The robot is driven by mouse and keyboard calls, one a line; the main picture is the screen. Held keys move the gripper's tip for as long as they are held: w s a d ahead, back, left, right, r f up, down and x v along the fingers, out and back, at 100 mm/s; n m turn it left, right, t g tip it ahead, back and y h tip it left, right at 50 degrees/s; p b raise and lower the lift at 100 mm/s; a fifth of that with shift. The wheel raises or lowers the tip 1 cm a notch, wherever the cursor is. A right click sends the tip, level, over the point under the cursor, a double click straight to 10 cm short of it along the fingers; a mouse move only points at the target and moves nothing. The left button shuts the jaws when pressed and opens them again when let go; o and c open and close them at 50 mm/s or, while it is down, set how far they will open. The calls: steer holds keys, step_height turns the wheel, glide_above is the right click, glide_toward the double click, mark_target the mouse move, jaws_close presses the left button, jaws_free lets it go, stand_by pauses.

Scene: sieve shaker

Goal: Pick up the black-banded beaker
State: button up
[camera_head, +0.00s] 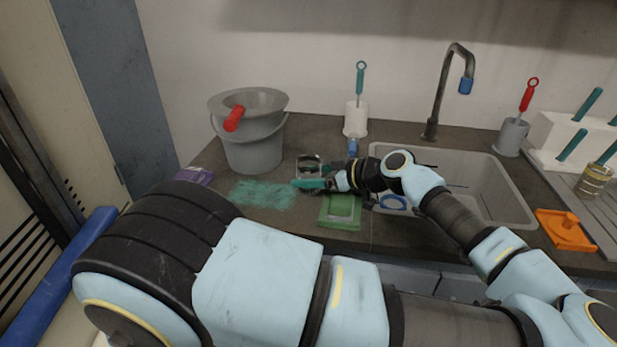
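A small clear beaker with a dark band (309,163) stands on the dark countertop, between the grey bucket and the sink. My gripper (312,182) is low over the counter, pointing left. Its teal finger lies at the near side of the beaker and hides the beaker's lower part. I cannot tell whether the fingers touch the beaker or are apart from it, nor whether they are open or shut.
A grey bucket (252,150) with a red-handled item stands left. A white brush holder (355,120) stands behind.

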steer(key=c, duration=1)
steer(key=shift+r, duration=0.2)
